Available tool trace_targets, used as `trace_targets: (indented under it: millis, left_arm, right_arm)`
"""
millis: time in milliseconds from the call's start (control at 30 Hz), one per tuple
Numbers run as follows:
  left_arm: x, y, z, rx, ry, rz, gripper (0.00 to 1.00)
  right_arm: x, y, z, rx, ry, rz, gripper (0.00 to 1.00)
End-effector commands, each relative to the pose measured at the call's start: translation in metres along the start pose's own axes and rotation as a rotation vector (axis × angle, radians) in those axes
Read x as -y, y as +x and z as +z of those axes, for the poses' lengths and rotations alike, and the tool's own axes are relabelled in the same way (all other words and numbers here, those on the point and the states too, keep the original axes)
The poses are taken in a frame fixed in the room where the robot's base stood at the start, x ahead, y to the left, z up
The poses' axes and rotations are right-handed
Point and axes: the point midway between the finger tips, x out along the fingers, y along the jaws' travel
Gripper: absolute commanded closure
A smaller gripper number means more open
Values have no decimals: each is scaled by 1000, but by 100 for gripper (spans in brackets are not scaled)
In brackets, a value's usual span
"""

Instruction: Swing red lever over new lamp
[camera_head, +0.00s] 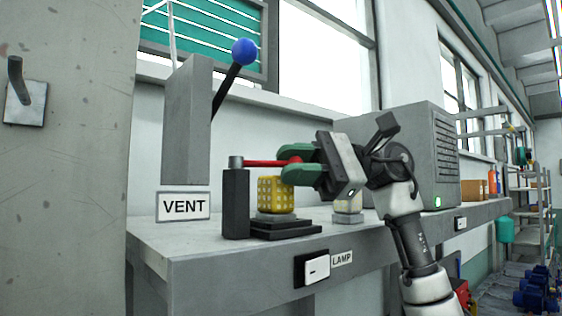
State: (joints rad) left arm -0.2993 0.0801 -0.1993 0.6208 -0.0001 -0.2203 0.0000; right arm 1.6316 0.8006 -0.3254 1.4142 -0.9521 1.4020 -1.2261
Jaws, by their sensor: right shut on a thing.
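The red lever (262,163) is a thin red bar on a pivot at the top of a dark post (236,203). It points to the right, above a yellow lamp (276,194) with a caged or dotted surface. The lamp stands upright on a dark stepped base (284,228). My right gripper (297,164) has green fingers and is shut on the lever's free end, just above and right of the lamp. Its fingers hide part of the lever's end. My left gripper is not in view.
A grey column with a VENT sign (184,206) and a blue-knobbed lever (245,52) stands to the left. A pale cylinder (348,211) is behind my gripper. A grey vented box (436,150) is to the right. A LAMP switch (316,270) is on the bench's front edge.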

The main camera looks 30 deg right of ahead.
Motion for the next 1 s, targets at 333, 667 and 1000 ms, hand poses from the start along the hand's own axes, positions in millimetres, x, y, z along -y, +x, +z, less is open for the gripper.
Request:
trace_targets:
  millis: [333, 667, 1000]
  left_arm:
    - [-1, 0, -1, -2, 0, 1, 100]
    - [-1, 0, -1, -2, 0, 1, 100]
    - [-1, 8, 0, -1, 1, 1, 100]
  right_arm:
    - [1, -1, 0, 1, 0, -3, 100]
    - [0, -1, 0, 0, 0, -2, 51]
    - [-1, -27, -1, -1, 0, -6, 51]
